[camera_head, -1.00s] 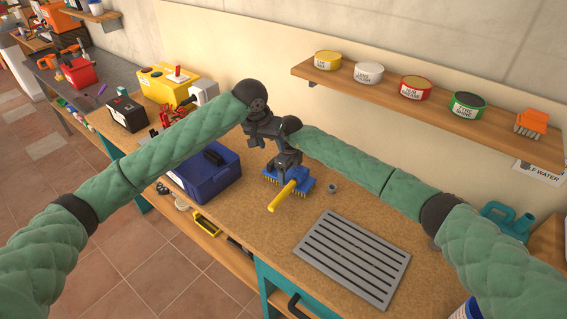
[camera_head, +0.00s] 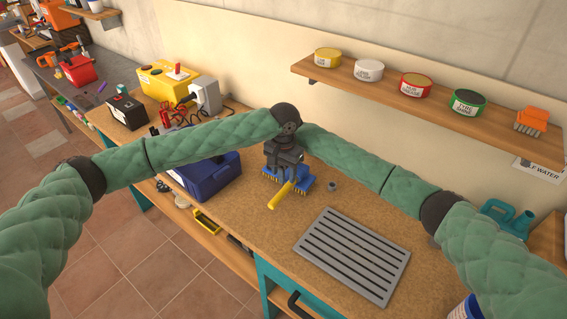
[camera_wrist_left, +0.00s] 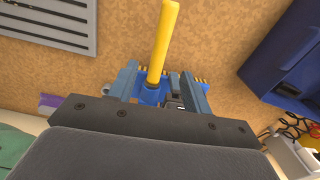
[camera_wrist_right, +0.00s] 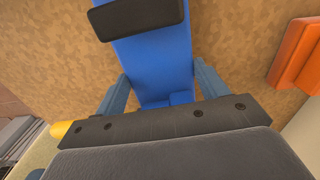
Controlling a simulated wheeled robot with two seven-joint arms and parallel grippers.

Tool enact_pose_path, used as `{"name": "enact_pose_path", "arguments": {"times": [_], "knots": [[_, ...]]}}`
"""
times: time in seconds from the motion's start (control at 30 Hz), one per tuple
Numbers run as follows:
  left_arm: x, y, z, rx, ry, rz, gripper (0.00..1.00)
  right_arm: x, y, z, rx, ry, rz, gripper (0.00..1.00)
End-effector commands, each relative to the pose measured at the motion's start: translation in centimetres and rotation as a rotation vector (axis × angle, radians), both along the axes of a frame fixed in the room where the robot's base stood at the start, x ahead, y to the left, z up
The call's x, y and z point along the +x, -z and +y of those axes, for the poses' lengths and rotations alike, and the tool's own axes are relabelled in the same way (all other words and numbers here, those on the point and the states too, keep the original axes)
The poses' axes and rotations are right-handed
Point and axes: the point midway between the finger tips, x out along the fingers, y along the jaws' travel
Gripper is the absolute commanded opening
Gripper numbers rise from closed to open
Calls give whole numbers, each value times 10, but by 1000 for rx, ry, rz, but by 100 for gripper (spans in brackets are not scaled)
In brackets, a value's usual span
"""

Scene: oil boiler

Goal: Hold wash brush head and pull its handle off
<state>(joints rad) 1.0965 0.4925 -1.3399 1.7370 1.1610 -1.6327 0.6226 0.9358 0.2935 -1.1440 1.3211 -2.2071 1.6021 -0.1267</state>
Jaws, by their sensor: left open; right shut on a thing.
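The wash brush has a blue head (camera_head: 302,184) with yellow bristles and a yellow handle (camera_head: 281,196) pointing toward the front of the bench. My left gripper (camera_wrist_left: 162,90) is open. Its fingers stand on either side of the blue base of the handle, with the handle running out between them. My right gripper (camera_wrist_right: 163,88) is shut on the brush head; in the head view it is largely hidden behind the left gripper (camera_head: 284,166). In the right wrist view the yellow handle (camera_wrist_right: 60,129) shows partly at the left, behind my gripper body.
A blue toolbox (camera_head: 211,178) stands close left of the brush. A grey slotted grate (camera_head: 352,254) lies at the front right. A small grey round part (camera_head: 332,186) lies right of the brush. A shelf (camera_head: 430,103) with tins runs along the wall.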

Motion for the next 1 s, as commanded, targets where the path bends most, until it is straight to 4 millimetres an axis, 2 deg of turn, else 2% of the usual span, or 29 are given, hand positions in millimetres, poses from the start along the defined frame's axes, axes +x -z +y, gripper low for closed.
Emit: {"name": "enact_pose_path", "arguments": {"times": [0.3, 0.5, 0.93, 1.0], "knots": [[0, 50, 0, -1, -1, -1, 49, 0, 0, 0, 0, 0, 0, 45], [0, 69, 0, -1, -1, 0, 49, 0, 0, 0, 0, 0, 0, 45], [0, 77, 0, -1, 0, 0, 49, 0, 0, 0, 0, 0, 0, 45], [0, 77, 0, -1, 0, 0, 35, 0, 0, 0, 0, 0, 0, 45]]}}
